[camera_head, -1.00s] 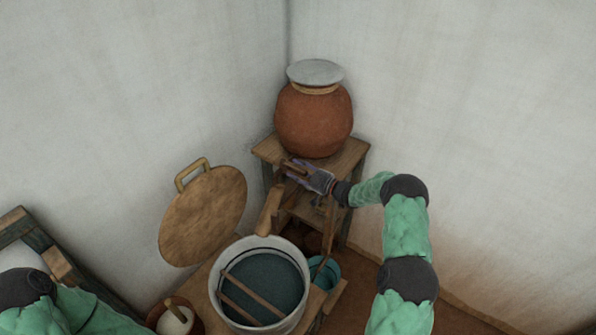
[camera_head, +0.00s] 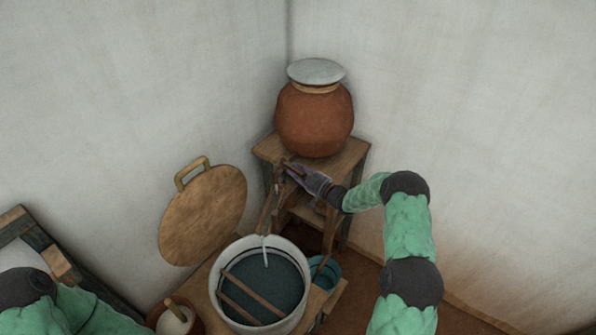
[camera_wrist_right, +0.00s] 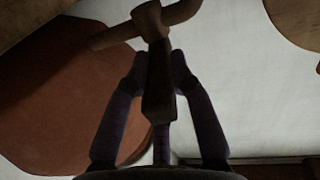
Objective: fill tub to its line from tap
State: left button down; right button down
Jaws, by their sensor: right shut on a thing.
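The tub (camera_head: 301,303) is a round pale vessel at bottom centre in the head view, with dark water (camera_head: 285,283) inside and two wooden slats across it. A thin whitish stream (camera_head: 265,250) falls into it from the wooden spout (camera_head: 267,215). My right gripper (camera_head: 291,170) is at the stand below the clay pot. In the right wrist view its fingers (camera_wrist_right: 160,62) are shut on the wooden tap handle (camera_wrist_right: 158,100). The tub's fill line is too small to tell clearly. My left gripper is out of view; only its arm shows at bottom left.
A clay pot (camera_head: 314,122) with a grey lid stands on a wooden stand (camera_head: 352,155) in the corner. A round wooden lid (camera_head: 203,215) leans on the left wall. A teal bucket (camera_head: 328,274) stands right of the tub, and a small brown pot (camera_head: 157,313) left.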

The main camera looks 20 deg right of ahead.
aim_at(285, 166)
jog(key=shift+s+a+f+m+t+h+b, duration=0.15)
jog(key=shift+a+m+h+b, duration=0.8)
jog(key=shift+h, duration=0.8)
jog(key=shift+a+m+t+h+b, duration=0.2)
jog(key=shift+a+m+h+b, duration=0.35)
jog(key=shift+m+h, duration=0.95)
jog(key=shift+s+a+f+m+t+h+b, duration=0.15)
jog(key=shift+a+m+h+b, duration=0.6)
jog(key=shift+h, duration=1.2)
jog(key=shift+d+r+m, duration=0.15)
jog(key=shift+m, duration=0.15)
jog(key=c, duration=1.1)
grip_release()
jog(key=shift+w, duration=0.1)
jog(key=shift+o, duration=0.2)
jog(key=shift+r, duration=0.1)
jog(key=s+a, duration=0.2)
jog(key=s, duration=0.9)
jog(key=shift+s+a, duration=0.25)
jog(key=shift+s, duration=0.15)
